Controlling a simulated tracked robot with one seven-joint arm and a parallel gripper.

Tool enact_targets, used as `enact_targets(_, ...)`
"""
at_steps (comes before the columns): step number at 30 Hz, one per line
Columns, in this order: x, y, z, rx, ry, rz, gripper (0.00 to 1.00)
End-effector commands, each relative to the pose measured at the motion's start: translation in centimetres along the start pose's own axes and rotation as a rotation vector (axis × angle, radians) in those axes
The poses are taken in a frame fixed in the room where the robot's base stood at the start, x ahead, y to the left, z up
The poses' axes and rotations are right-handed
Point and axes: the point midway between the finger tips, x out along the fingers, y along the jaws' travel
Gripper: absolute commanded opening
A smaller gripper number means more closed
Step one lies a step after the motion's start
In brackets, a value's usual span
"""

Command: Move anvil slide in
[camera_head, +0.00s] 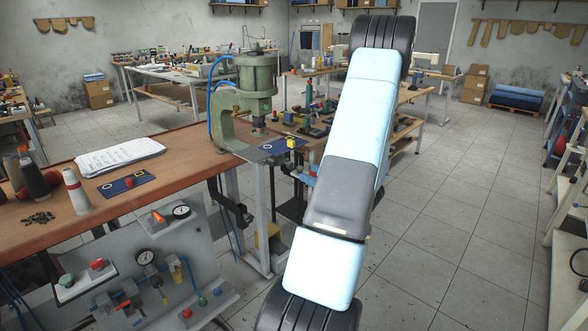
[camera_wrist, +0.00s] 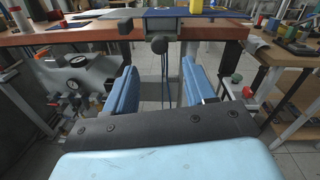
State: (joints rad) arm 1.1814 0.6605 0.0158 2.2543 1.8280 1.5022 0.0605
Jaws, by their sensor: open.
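The green-grey press (camera_head: 246,95) stands on the brown workbench (camera_head: 200,146) in the head view. In the wrist view, a greenish block that looks like the anvil slide (camera_wrist: 160,27) shows at the bench's front edge, with a dark round knob (camera_wrist: 160,45) facing me. How far the slide sticks out is hard to tell. My gripper (camera_wrist: 159,70) is open and empty, with its two blue fingers on either side of the view. The knob is ahead of the fingers, roughly centred between them, and not gripped. In the head view my arm hides part of this area.
A blue plate (camera_head: 283,146) with a yellow piece on it is beside the press. A grey panel with gauges and valves (camera_head: 143,257) stands in front of the bench. Papers (camera_head: 120,157) and thread cones (camera_head: 76,191) are on the bench. Open tiled floor (camera_head: 450,240) lies right of my arm.

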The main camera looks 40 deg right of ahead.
Motion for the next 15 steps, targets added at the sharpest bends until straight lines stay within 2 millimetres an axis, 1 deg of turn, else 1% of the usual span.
enact_targets(1,1.0,0.1,0.0,0.0,-0.002,0.002,0.55)
enact_targets(3,2.2,0.1,0.1,-0.001,-0.002,0.003,0.55)
enact_targets(9,5.4,0.1,0.1,-0.001,-0.001,0.002,0.55)
enact_targets(15,7.2,0.0,0.0,-0.001,-0.001,0.001,0.55)
